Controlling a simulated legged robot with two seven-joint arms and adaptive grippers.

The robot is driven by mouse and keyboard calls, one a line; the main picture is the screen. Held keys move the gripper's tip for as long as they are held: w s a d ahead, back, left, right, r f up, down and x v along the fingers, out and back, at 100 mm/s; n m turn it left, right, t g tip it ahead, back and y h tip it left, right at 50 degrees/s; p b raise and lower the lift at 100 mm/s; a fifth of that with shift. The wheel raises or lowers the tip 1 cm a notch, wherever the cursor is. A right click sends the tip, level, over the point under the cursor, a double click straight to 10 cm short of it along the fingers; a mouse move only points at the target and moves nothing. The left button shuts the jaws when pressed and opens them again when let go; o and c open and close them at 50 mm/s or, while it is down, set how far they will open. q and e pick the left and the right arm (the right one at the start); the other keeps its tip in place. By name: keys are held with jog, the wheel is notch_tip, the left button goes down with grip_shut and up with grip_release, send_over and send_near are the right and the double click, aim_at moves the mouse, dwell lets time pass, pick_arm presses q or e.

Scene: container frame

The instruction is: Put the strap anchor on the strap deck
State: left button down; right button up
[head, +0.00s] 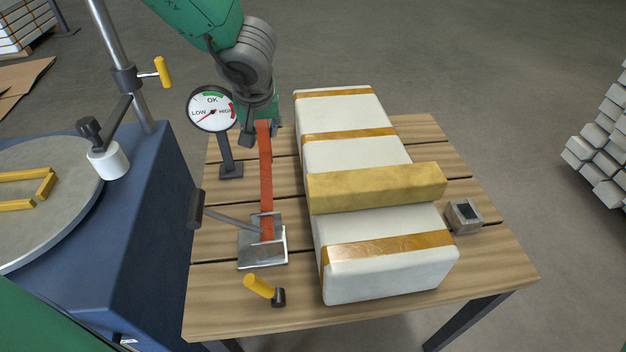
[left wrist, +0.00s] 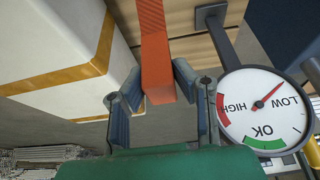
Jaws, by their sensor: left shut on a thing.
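An orange-red strap (head: 266,185) runs along the wooden slatted deck (head: 215,290), left of the white load. Its near end meets a metal plate with a lever (head: 262,250). My left gripper (head: 259,122) is at the strap's far end. In the left wrist view, the orange strap end (left wrist: 156,75) lies between the fingers of my left gripper (left wrist: 157,92), which is shut on it. A small grey block with a dark face (head: 463,216) sits right of the load. I cannot tell which part is the strap anchor. My right gripper is not in view.
A white load (head: 350,155) with orange bands carries a yellow bar (head: 376,187) across it. A dial gauge (head: 212,108) stands close beside the left gripper, its needle towards LOW. A yellow-handled tool (head: 262,288) lies in front. A blue machine (head: 130,220) stands left.

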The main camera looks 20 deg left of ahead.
aim_at(267, 161)
pick_arm(q)
notch_tip(267, 161, down, 10)
jog(key=b, duration=0.6)
jog(key=shift+r, duration=0.1)
jog(key=c, duration=1.3)
grip_release()
jog(key=p+v, duration=0.6)
jog(key=v, duration=0.6)
